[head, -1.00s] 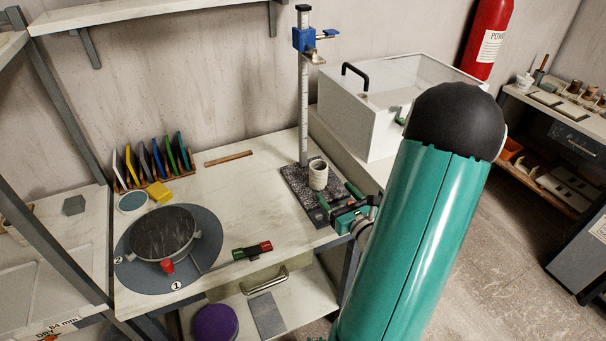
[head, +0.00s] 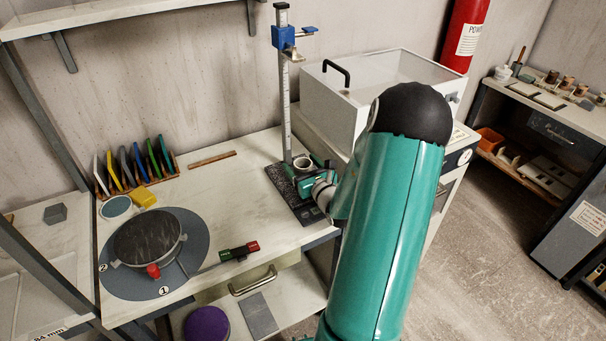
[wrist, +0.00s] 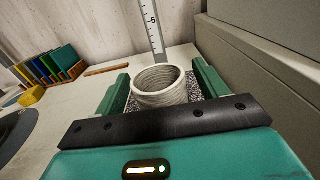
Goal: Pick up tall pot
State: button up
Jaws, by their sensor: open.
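The tall pot (wrist: 160,92) is a pale, ribbed, open-topped cylinder. In the head view the pot (head: 303,164) stands on the dark speckled base (head: 282,184) of the height gauge, partly hidden by my gripper. My gripper (head: 310,176) is at the pot from the front right, low over the base. In the wrist view my gripper (wrist: 160,97) is open, with one green finger on each side of the pot. A gap shows at the left finger; the right finger is close to the wall, and I cannot tell if it touches. The pot's lower part is hidden by the gripper's dark bar.
The gauge's upright scale (head: 285,95) with its blue slider (head: 284,37) rises just behind the pot. A white box (head: 340,100) stands close on the right.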

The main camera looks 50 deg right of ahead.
jog(key=shift+w+d, duration=0.15)
jog(key=shift+w, duration=0.35)
jog(key=shift+c, duration=0.2)
jog(key=c, duration=1.1)
jog(key=shift+c, duration=0.2)
jog(key=shift+r, duration=0.2)
